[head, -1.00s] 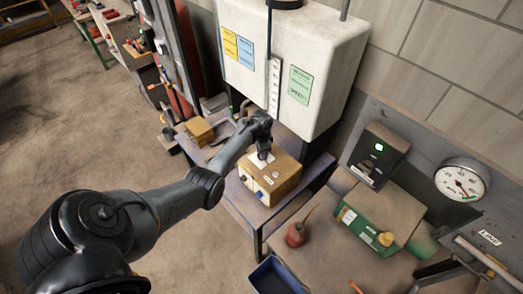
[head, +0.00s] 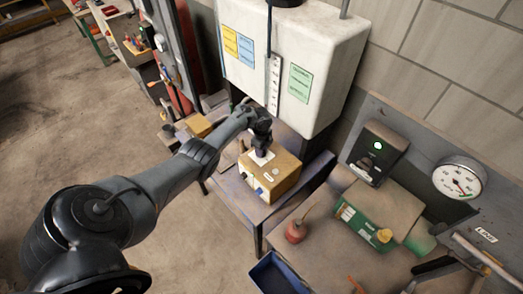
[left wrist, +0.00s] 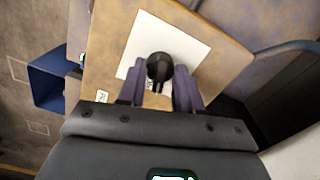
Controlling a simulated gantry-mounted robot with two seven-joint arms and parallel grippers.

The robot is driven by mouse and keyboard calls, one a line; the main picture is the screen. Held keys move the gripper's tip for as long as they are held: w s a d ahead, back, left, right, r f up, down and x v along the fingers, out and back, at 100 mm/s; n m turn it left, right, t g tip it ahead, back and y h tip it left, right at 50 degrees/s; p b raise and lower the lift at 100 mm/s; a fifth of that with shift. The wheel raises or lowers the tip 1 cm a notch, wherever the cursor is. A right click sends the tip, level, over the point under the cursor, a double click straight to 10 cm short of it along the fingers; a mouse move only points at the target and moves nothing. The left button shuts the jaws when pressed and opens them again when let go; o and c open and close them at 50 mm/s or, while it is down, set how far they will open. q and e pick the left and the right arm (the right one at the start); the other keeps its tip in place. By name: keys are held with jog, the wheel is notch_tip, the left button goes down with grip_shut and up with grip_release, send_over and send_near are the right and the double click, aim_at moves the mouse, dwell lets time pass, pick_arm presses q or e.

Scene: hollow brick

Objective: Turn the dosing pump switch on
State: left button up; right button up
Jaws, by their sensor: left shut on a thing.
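The dosing pump is a yellow-tan box (head: 278,184) on a small table under the white tank. A white plate (left wrist: 195,45) lies on its top, with a round black switch knob (left wrist: 160,67) standing on it. My left gripper (head: 262,152) reaches down onto the box top from the left. In the left wrist view its two purple-grey fingers (left wrist: 158,90) are on both sides of the knob and shut on it. The lettering on the plate is partly hidden by the knob and fingers. My right gripper is not in view.
A white tank (head: 290,60) stands close behind the pump. To the right are a dark box with a green light (head: 376,155), a round gauge (head: 459,178), a green-and-tan box (head: 372,222) and a red oil can (head: 296,231). A blue bin (head: 278,275) is in front.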

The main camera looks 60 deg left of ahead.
pick_arm(q)
jog(key=shift+m+b, duration=0.45)
jog(key=shift+m, duration=1.25)
jog(key=o, duration=1)
jog(key=shift+o, duration=0.2)
jog(key=shift+r, duration=0.45)
notch_tip(320, 180, up, 10)
jog(key=p, duration=0.2)
jog(key=shift+p, duration=0.4)
